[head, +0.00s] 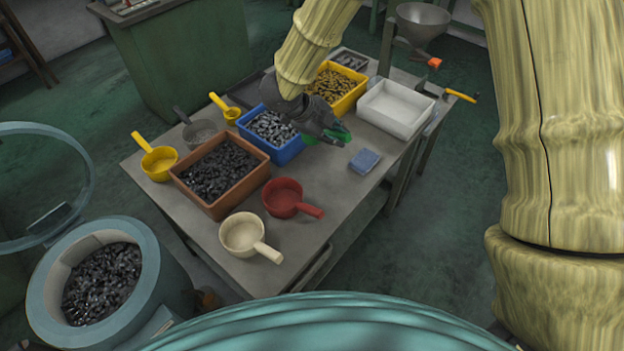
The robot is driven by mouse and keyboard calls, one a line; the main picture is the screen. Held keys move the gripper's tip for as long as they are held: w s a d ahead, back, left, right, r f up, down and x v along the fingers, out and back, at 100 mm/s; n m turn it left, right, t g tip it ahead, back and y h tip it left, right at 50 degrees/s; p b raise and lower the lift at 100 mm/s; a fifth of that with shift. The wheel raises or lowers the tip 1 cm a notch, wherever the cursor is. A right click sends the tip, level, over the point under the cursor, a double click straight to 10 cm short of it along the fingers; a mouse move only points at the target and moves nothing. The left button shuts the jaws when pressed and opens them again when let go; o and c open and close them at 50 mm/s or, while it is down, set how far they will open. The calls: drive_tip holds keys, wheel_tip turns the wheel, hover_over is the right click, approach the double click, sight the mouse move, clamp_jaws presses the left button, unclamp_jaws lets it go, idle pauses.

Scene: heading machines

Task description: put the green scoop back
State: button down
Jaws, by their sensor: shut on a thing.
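My gripper (330,137) is over the right part of the metal table (232,272), beside the blue bin. It is shut on the green scoop (341,131), of which only small green patches show around the fingers. The rest of the scoop is hidden by my gripper, and I cannot tell whether it touches the table.
The table holds a blue bin (292,152), a brown bin (179,182), a yellow bin (353,99) and a white bin (396,122). A red scoop (283,197), a cream scoop (243,235), a yellow scoop (158,163) and a blue block (365,161) also lie there.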

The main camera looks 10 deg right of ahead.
drive_tip(key=shift+w+f+b, duration=0.15)
drive_tip(key=shift+f+b, duration=1.1)
drive_tip(key=shift+f, duration=3.25)
drive_tip(key=shift+w+f+b, duration=0.15)
drive_tip(key=shift+f+b, duration=1.1)
drive_tip(key=shift+f, duration=3.2)
drive_tip(key=c, duration=1.3)
unclamp_jaws()
drive_tip(key=shift+f, duration=0.1)
drive_tip(key=b+v, duration=0.2)
drive_tip(key=v, duration=1)
